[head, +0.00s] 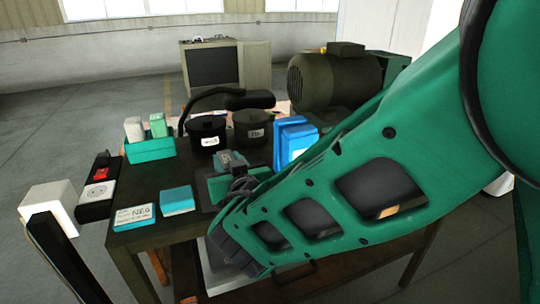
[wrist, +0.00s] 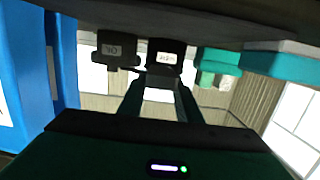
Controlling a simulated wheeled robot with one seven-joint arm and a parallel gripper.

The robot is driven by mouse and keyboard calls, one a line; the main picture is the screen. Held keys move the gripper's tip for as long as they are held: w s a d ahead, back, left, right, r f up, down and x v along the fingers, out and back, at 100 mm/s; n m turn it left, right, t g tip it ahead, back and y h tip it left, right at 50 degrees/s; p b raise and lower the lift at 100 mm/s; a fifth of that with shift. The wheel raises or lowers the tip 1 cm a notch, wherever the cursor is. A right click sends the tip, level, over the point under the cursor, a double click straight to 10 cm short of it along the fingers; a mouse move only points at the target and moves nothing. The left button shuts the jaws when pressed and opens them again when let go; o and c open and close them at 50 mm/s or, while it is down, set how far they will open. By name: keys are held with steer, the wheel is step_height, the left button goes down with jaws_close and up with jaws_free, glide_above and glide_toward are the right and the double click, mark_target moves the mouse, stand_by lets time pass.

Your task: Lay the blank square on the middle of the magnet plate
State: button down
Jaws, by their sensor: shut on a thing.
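My gripper (head: 231,160) is over the middle of the bench in the head view, beyond my arm's last link. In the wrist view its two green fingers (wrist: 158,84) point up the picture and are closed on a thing. That thing, taken as the blank, is too small and dark to make out. A pale metal plate (head: 207,275) shows at the bench's near edge, mostly hidden behind my arm; it looks like the magnet plate, but I cannot be sure. The gripper is beyond it in the picture, not on it.
A teal block (head: 178,200) and a labelled box (head: 134,217) lie at left. The wrist view is upside down.

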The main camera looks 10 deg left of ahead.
steer(key=shift+w+d+f, duration=0.5)
steer(key=shift+d+f, duration=0.05)
steer(key=shift+d, duration=0.25)
steer(key=shift+f, duration=1.95)
steer(key=c, duration=1.3)
jaws_free()
steer(key=shift+f, duration=0.15)
